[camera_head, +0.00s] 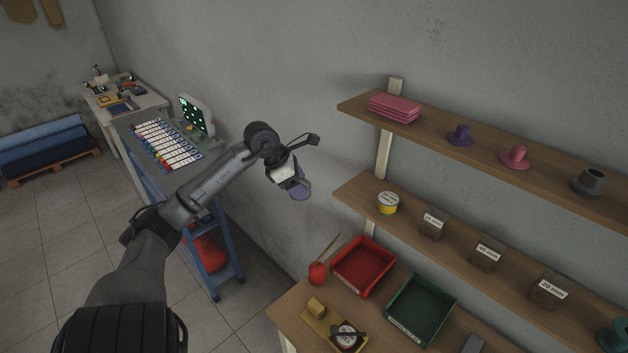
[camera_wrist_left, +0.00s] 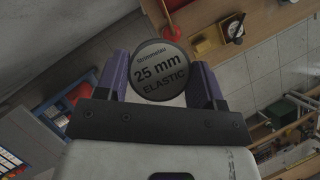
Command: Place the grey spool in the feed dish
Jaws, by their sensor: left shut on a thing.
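My left gripper (camera_head: 298,188) is shut on a round grey spool, held in the air left of the shelves. In the head view the spool is small and partly hidden by the gripper. A small round pale-faced dish or dial (camera_head: 347,335) with a dark bar across it stands on the bench tray; I cannot tell whether it is the feed dish. My right gripper is not in view.
The top shelf (camera_head: 475,130) holds pink sheets and purple, pink and grey flanged pieces. A red bin (camera_head: 363,266) and a green bin (camera_head: 420,309) stand on the bench. A blue-framed cart (camera_head: 215,262) is at left.

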